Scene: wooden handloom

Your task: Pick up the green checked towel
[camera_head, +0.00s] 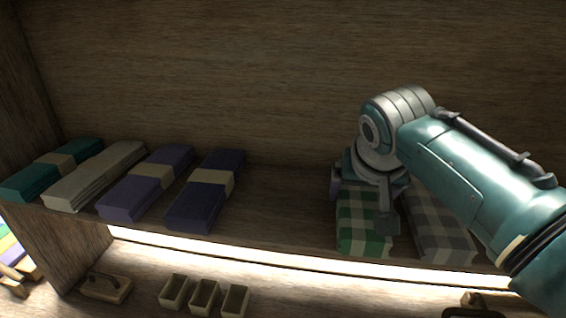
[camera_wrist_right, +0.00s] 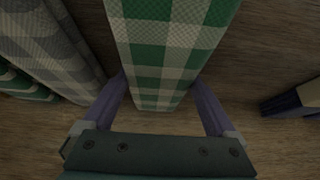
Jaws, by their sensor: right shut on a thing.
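The green checked towel (camera_head: 358,236) lies folded on the upper shelf, right of centre in the head view. It also fills the top middle of the right wrist view (camera_wrist_right: 165,50). My right gripper (camera_head: 372,208) comes down over the towel from above; its two purple fingers (camera_wrist_right: 163,95) stand on either side of the towel's near end in the wrist view, shut on it. The towel appears to rest on the shelf still. The fingertips are partly hidden in the head view. My left gripper is not in view.
A grey checked towel (camera_head: 437,235) lies close on the right of the green one. Several banded cloth bundles, including a dark blue one (camera_head: 207,190), lie to the left. Bare shelf (camera_head: 285,210) lies between. The shelf's back wall (camera_head: 250,80) rises behind. Small boxes (camera_head: 204,296) stand below.

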